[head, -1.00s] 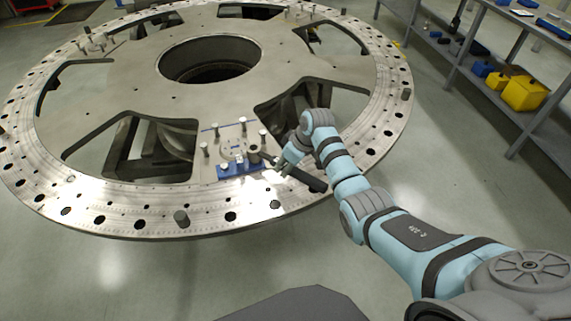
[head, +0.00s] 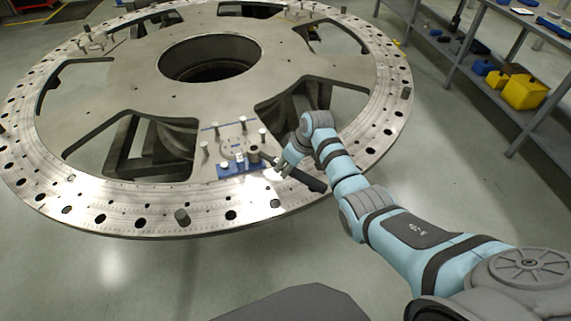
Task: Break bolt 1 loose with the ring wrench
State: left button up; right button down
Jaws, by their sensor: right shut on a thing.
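The turret plate (head: 85,150) is a large round metal plate with a central hole and wide cut-outs. Several upright bolts, one at the left (head: 205,148), stand around a small fixture on its near side. The ring wrench (head: 312,183) is dark, with its handle sticking out to the lower right. My right gripper (head: 279,171) is shut on it. The wrench's ring end is at or near a bolt with a thick dark head (head: 254,155); I cannot tell if it is fully around it. No bolt number is legible. My left gripper is out of view.
A grey shelf bench (head: 540,120) at the right holds yellow (head: 523,93) and blue containers. The floor in front is clear.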

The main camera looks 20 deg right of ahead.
jog(key=shift+f, duration=0.25)
dwell(0.5)
dwell(0.3)
jog(key=shift+d, duration=0.1)
jog(key=shift+w+d+f+b, duration=0.1)
jog(key=shift+w+b, duration=0.05)
jog(key=shift+b, duration=0.3)
jog(key=shift+w+d+n+y+b, duration=0.2)
jog(key=shift+d+n+y+b, duration=0.15)
jog(key=shift+n+b, duration=0.25)
jog(key=shift+w+d+n+g+b, duration=0.35)
jog(key=shift+d+n+b, duration=0.2)
jog(key=shift+b, duration=0.75)
jog(key=shift+w, duration=0.1)
jog(key=shift+b, duration=0.35)
jog(key=shift+w+d+n+y+b, duration=0.25)
jog(key=shift+w+d+n+b, duration=0.25)
jog(key=shift+b, duration=1)
